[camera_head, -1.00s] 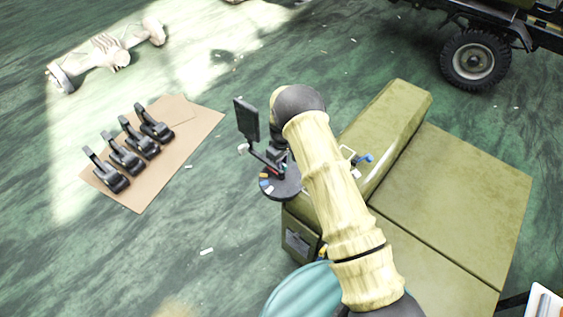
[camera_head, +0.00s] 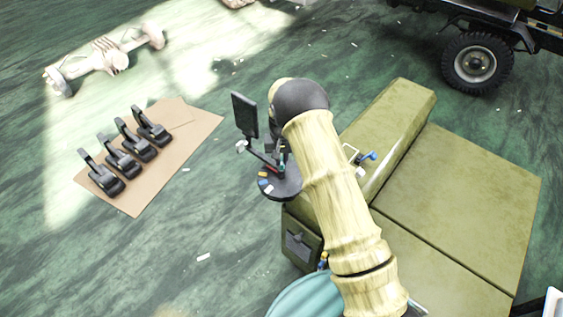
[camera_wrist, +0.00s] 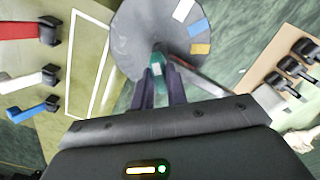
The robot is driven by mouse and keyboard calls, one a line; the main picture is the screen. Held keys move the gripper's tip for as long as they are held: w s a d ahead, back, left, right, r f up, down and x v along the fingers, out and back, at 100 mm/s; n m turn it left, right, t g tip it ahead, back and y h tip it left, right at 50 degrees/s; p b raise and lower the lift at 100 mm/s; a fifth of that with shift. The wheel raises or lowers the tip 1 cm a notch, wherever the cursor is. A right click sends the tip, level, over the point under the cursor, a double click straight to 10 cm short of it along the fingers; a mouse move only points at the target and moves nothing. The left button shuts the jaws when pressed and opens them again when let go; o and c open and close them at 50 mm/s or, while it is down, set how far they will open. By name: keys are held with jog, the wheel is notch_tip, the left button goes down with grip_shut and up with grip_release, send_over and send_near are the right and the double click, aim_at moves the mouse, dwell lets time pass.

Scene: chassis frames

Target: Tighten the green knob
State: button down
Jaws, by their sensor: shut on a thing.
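The green knob (camera_wrist: 158,68) is a small teal-green piece with a pale patch, in front of a dark round disc (camera_wrist: 150,35) in the wrist view. My gripper (camera_wrist: 160,82) has its two dark fingers on either side of the knob, shut on it. The finger contact is partly hidden. The disc has white, blue and orange marks near its edge. In the head view the disc (camera_head: 283,190) sits at the left end of the olive seat unit, and my forearm covers much of this area.
Blue (camera_wrist: 35,108), white (camera_wrist: 30,80) and red (camera_wrist: 28,30) handles stick out beside the disc. Several black pedals (camera_head: 122,162) lie on cardboard (camera_head: 135,202) to the left. A wheel (camera_head: 476,62) stands at the upper right. The green floor between cardboard and seat unit is mostly clear.

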aim_at(282, 160)
jog(key=m+b, duration=0.1)
jog(key=m, duration=0.3)
jog(key=shift+m, duration=0.3)
jog(key=shift+a+m+b, duration=0.1)
jog(key=shift+m+b, duration=0.35)
jog(key=shift+m, duration=1.45)
jog(key=c, duration=1.4)
grip_release()
jog(key=shift+r, duration=0.1)
notch_tip(282, 160, up, 17)
jog(key=b, duration=0.3)
jog(key=shift+r, duration=0.15)
